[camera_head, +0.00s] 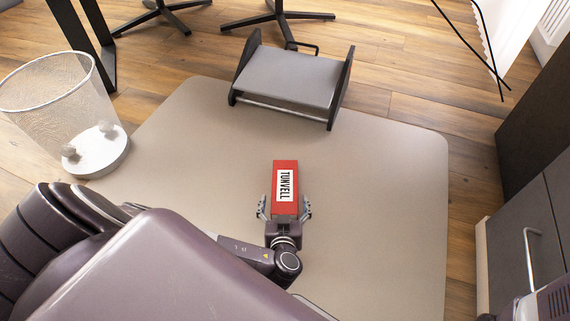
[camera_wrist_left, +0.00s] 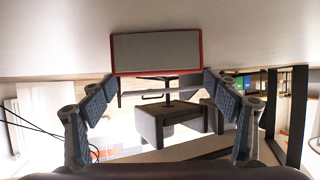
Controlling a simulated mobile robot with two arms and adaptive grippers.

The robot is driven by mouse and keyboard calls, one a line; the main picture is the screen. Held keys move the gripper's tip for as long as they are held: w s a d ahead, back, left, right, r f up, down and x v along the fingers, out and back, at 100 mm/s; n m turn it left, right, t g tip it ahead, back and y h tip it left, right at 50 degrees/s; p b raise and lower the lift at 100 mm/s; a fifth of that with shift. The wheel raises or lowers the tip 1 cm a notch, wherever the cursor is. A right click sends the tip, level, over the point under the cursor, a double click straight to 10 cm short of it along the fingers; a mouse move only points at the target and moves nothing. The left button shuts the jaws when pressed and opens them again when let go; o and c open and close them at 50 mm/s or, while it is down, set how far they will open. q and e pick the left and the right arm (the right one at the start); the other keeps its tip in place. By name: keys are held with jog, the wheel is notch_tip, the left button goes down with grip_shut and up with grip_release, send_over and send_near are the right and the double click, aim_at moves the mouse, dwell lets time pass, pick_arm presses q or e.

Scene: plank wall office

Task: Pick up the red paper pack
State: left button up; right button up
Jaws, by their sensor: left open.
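The red paper pack (camera_head: 278,168) lies on the beige floor mat, with a white label reading "TUNVELL". My left gripper (camera_head: 285,209) is open at the pack's near end, with one finger on each side of it in the head view. In the left wrist view, the pack (camera_wrist_left: 156,54) shows as a grey face with a red border, just ahead of the open left gripper (camera_wrist_left: 160,84). I cannot tell whether the fingers touch it. My right gripper is not in view.
The mat (camera_head: 390,190) is clear around the pack. A grey footrest with black sides (camera_head: 288,78) stands behind it. A mesh bin (camera_head: 60,95) with crumpled paper stands at left. A grey cabinet (camera_head: 545,225) is at right. Chair bases (camera_head: 275,18) are at the back.

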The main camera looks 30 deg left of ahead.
aim_at(285, 186)
pick_arm(q)
jog(key=shift+b+x, duration=0.5)
jog(key=shift+x, duration=0.45)
jog(key=b+x, duration=0.4)
jog(key=shift+w+a+r, duration=0.15)
jog(key=shift+r, duration=0.15)
jog(key=shift+w+a+f, duration=0.1)
jog(key=shift+w+a, duration=0.2)
jog(key=shift+w, duration=0.15)
jog(key=c, duration=1.5)
jog(key=shift+c, duration=0.7)
